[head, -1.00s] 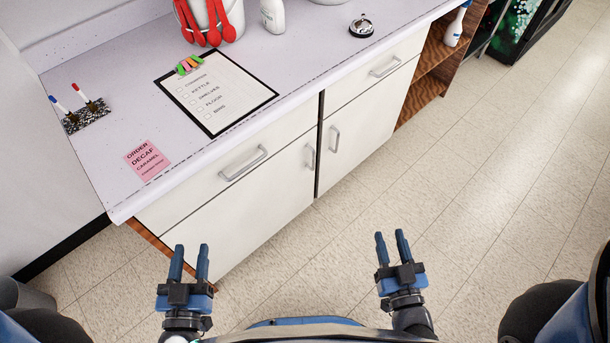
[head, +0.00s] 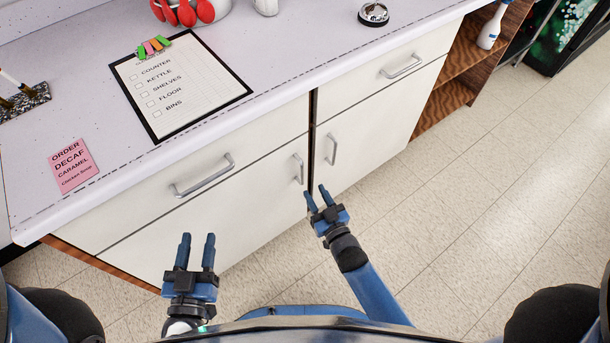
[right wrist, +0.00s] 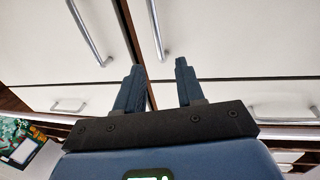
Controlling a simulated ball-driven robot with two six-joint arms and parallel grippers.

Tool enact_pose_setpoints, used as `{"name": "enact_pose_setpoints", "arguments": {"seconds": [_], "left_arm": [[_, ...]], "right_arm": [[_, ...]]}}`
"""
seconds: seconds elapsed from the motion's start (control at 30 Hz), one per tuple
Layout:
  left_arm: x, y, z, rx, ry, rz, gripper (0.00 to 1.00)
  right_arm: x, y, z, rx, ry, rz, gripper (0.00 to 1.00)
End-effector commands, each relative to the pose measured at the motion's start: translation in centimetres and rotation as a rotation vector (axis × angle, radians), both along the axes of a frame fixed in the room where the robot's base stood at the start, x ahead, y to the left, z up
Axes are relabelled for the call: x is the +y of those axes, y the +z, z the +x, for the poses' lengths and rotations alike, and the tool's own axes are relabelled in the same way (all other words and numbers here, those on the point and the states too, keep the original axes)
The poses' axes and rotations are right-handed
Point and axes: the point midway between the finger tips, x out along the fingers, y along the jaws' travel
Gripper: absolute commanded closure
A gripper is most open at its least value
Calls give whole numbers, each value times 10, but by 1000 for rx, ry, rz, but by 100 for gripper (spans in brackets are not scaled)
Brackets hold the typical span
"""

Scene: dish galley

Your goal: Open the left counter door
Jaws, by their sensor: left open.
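The left counter door (head: 240,215) is a white panel below a drawer, shut, with an upright silver bar handle (head: 298,168) near its right edge. My right gripper (head: 316,192) is open and empty, just below and right of that handle in the head view. In the right wrist view, which looks upside down, the handle (right wrist: 156,30) lines up with the gap between the fingers (right wrist: 157,68); the fingers are not around it. My left gripper (head: 197,238) is open and empty in front of the door's lower left part.
The right counter door (head: 360,145) is shut, its handle (head: 332,148) close beside the left one. A drawer handle (head: 203,175) sticks out above the left door. The counter holds a clipboard (head: 200,95) and a pink note (head: 74,166). The floor (head: 480,210) at right is clear.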

Motion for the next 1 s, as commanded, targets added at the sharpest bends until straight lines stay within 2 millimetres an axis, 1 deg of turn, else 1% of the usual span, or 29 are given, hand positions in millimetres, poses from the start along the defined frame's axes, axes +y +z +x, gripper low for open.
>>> {"name": "enact_pose_setpoints", "arguments": {"seconds": [0.03, 0.2, 0.4, 0.5, 0.7, 0.93, 0.97, 1.0], "left_arm": [[0, -2, 0, 0, 0, 0, 57], [0, -5, 0, 0, 0, 0, 57], [0, -8, 0, 0, 0, 0, 57], [0, -9, 0, 0, 0, 0, 57], [0, -10, 0, -1, 0, 0, 57], [0, -10, 0, -1, 0, 0, 57], [0, -10, 0, -1, 0, 0, 57], [0, -10, 0, -1, 0, 0, 57]], "right_arm": [[4, 0, 9, -2, 0, 1, 62], [16, 0, 34, -1, 0, 0, 62], [27, -1, 58, 0, 0, -1, 62], [30, -1, 65, 0, 0, -1, 62], [33, 0, 72, 1, 0, -2, 62], [33, 0, 72, 1, -1, -2, 62], [33, 0, 72, 2, -1, -1, 65], [33, 0, 72, 2, -1, -1, 71]]}}
